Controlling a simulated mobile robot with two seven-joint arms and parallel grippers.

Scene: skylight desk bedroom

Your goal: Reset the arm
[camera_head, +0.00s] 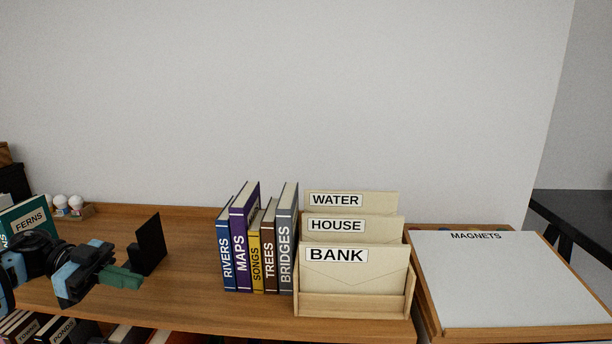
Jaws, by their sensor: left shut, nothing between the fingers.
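My left gripper (138,279) comes in from the left over the wooden shelf top. Its green fingers are shut with nothing between them and point right. The fingertips are close to a thin black upright plate (150,242), which looks like a bookend; I cannot tell whether they touch it. My right gripper is not in view.
Several upright books, among them MAPS (240,240) and BRIDGES (288,245), stand beside a wooden letter holder (353,305). A MAGNETS board (510,280) lies at right. A FERNS book (28,222) stands at far left. Bare wood (190,270) lies between bookend and books.

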